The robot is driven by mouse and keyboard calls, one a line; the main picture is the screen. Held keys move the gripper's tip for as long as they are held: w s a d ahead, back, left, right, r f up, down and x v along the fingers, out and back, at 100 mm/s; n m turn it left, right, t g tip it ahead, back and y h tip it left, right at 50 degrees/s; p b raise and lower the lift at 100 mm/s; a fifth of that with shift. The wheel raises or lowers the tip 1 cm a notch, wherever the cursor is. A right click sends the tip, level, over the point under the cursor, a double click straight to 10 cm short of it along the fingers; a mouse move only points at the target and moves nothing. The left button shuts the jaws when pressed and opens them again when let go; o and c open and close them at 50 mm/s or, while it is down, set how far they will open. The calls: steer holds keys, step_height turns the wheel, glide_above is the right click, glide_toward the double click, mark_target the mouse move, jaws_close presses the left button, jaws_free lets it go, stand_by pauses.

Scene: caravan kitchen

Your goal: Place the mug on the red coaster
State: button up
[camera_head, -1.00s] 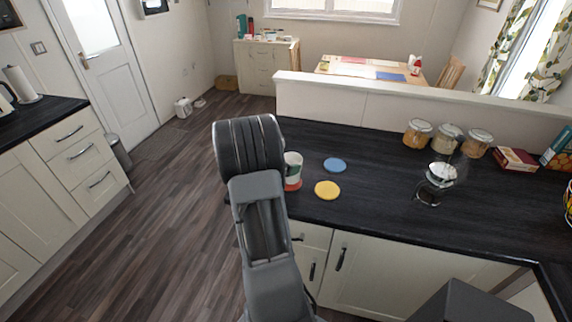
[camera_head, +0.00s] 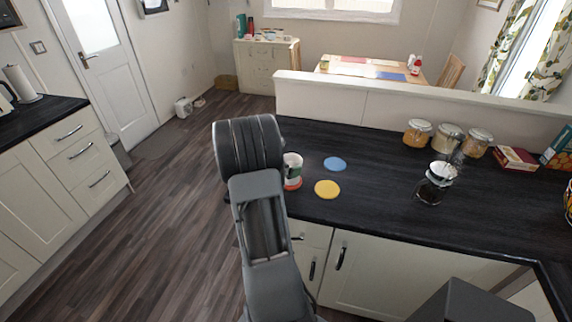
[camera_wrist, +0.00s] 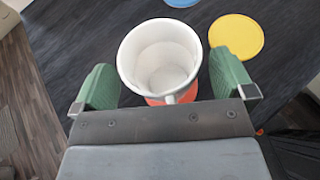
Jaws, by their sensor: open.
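The mug (camera_head: 292,166), white inside with a dark green band outside, stands upright on the red coaster (camera_head: 292,184) at the left end of the dark counter. In the wrist view the mug (camera_wrist: 160,58) is seen from above, and an orange-red edge of the coaster (camera_wrist: 183,97) shows beneath it. My gripper (camera_wrist: 168,85) is open, with one green finger on each side of the mug's near part. Gaps show between both fingers and the mug. My arm hides the gripper in the head view.
A yellow coaster (camera_head: 327,189) and a blue coaster (camera_head: 335,163) lie to the right of the mug. A low wall (camera_head: 400,104) runs behind the counter.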

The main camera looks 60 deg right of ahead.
steer(key=b+v, duration=0.1)
steer(key=v, duration=1)
steer(key=s+a+r+m+t+y, duration=0.2)
steer(key=a+m+t+y, duration=0.2)
steer(key=a, duration=1.2)
steer(key=s+a+r+m+t+y, duration=0.2)
steer(key=a+m+y, duration=0.6)
steer(key=a, duration=0.9)
steer(key=s+m+t, duration=0.1)
steer(key=m, duration=0.1)
steer(key=shift+r+m+t+y, duration=0.15)
steer(key=shift+m+t+y, duration=0.15)
steer(key=shift+t+y, duration=0.1)
steer(key=shift+c, duration=0.5)
